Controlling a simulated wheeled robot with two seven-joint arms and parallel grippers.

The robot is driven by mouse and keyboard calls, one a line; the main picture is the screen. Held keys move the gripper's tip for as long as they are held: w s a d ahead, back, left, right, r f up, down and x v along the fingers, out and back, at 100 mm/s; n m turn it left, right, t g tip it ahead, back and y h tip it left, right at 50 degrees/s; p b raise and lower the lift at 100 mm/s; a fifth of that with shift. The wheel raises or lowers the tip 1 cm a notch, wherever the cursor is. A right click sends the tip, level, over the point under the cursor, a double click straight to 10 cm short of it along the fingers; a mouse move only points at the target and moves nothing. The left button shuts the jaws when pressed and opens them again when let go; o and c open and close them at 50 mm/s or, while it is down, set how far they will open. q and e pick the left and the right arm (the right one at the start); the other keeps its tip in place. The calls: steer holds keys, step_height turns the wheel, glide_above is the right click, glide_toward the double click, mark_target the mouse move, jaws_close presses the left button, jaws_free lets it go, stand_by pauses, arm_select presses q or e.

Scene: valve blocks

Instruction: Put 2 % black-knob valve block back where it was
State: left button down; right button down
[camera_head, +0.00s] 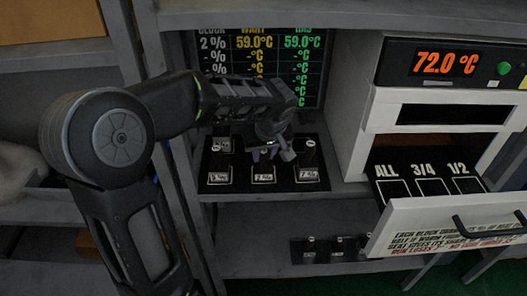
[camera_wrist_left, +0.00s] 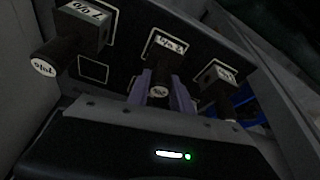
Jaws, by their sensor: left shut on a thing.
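My left gripper (camera_head: 268,153) reaches to the dark rack board (camera_head: 235,188) on the shelf. In the left wrist view its two purple fingers (camera_wrist_left: 165,95) are shut on the middle valve block (camera_wrist_left: 167,52), one finger on each side. This block is dark with a pale round end face; its label is hard to read. It is at the middle place of the board, but I cannot tell whether it is fully seated. A left block (camera_wrist_left: 82,30) and a right block (camera_wrist_left: 218,88) stand beside it. My right gripper is not in view.
A board with temperature readings (camera_head: 262,45) stands behind the rack. To the right, a white oven (camera_head: 365,120) shows 72.0°C, with an open drawer (camera_head: 430,222) holding empty marked places ALL, 3/4 and 1/2 (camera_head: 430,187). Several small blocks (camera_head: 338,243) sit on a lower shelf.

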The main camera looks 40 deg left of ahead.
arm_select(q)
steer(key=shift+w, duration=0.1)
steer(key=shift+f, duration=0.15)
steer(key=shift+f+b, duration=0.15)
steer(key=shift+b, duration=0.2)
steer(key=c, duration=1.1)
jaws_free()
steer(key=shift+c, duration=0.2)
steer(key=shift+r+p, duration=0.3)
steer(key=shift+p, duration=0.05)
steer(key=v, duration=1.2)
steer(key=shift+b, duration=0.35)
steer(key=shift+f, duration=0.1)
